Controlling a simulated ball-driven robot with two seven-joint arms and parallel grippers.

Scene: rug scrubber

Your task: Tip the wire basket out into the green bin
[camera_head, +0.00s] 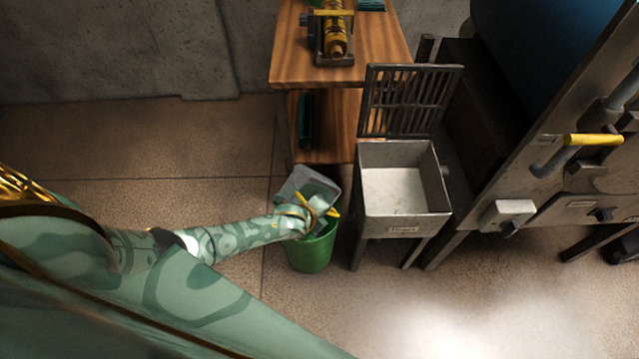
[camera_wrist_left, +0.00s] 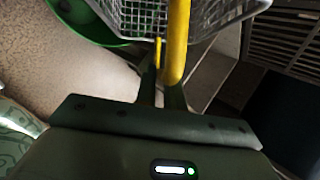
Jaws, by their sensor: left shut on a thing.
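The grey wire basket (camera_head: 318,182) is held just above the green bin (camera_head: 312,254) and covers part of its opening in the head view. It looks tilted there. My left gripper (camera_head: 322,211) is shut on the basket's yellow handle (camera_wrist_left: 178,45). The wrist view shows the gripper's fingers (camera_wrist_left: 163,88) at the handle, the wire mesh (camera_wrist_left: 140,14) beyond it and the bin's green rim (camera_wrist_left: 72,22) at upper left. I cannot tell what is in the basket or the bin. My right gripper is in neither view.
A metal sink-like basin (camera_head: 402,225) with a raised slatted grate (camera_head: 408,100) stands right of the bin. A wooden shelf unit (camera_head: 385,45) stands behind. A large machine with a yellow-handled lever (camera_head: 592,140) is at right. The floor (camera_head: 130,135) at left is clear.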

